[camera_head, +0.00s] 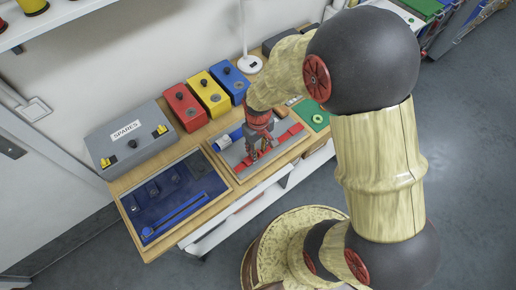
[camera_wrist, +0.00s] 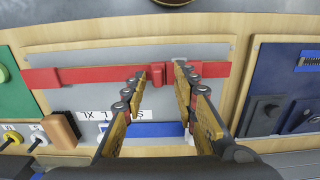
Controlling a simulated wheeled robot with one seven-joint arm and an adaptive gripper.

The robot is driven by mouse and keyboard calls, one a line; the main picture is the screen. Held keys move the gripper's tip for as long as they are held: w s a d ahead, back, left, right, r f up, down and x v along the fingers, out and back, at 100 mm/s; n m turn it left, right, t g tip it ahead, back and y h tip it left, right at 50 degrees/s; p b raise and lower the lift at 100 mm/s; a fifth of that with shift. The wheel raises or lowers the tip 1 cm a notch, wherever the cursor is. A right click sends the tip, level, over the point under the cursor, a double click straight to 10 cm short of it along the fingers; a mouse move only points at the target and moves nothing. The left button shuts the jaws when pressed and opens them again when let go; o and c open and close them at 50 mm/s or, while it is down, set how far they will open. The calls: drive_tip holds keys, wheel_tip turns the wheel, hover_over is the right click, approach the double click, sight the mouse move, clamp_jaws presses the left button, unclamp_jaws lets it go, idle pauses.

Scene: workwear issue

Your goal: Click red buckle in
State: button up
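A red strap runs across a grey board (camera_wrist: 100,55) in the wrist view. Its left length (camera_wrist: 75,76) and its right length (camera_wrist: 212,70) lie in line, with a small red buckle piece (camera_wrist: 157,74) between them. My gripper (camera_wrist: 160,72) is open, its two fingertips apart on either side of that piece, with clear space showing beside it. Whether the buckle halves are joined cannot be told, as the fingers hide part of the strap. In the head view my gripper (camera_head: 262,150) is low over the board, and the red strap (camera_head: 295,131) shows to its right.
A blue strap piece (camera_wrist: 155,129) and a size label lie on the board nearby. A blue tray (camera_head: 145,213) and a grey SPARES box (camera_head: 131,143) stand left. Red (camera_head: 185,107), yellow (camera_head: 209,94) and blue boxes (camera_head: 231,81) line the back. A green mat (camera_head: 312,114) lies right.

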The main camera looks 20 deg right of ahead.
sight(259, 153)
wheel_tip(259, 153, up, 12)
idle(0.6)
idle(0.4)
drive_tip(key=s+d+r+m+t+b, duration=0.3)
drive_tip(key=s+r+t, duration=0.2)
drive_tip(key=s+r, duration=0.7)
drive_tip(key=shift+s+r+m+t, duration=0.3)
drive_tip(key=shift+s+r, duration=0.1)
drive_tip(key=shift+r, duration=1.4)
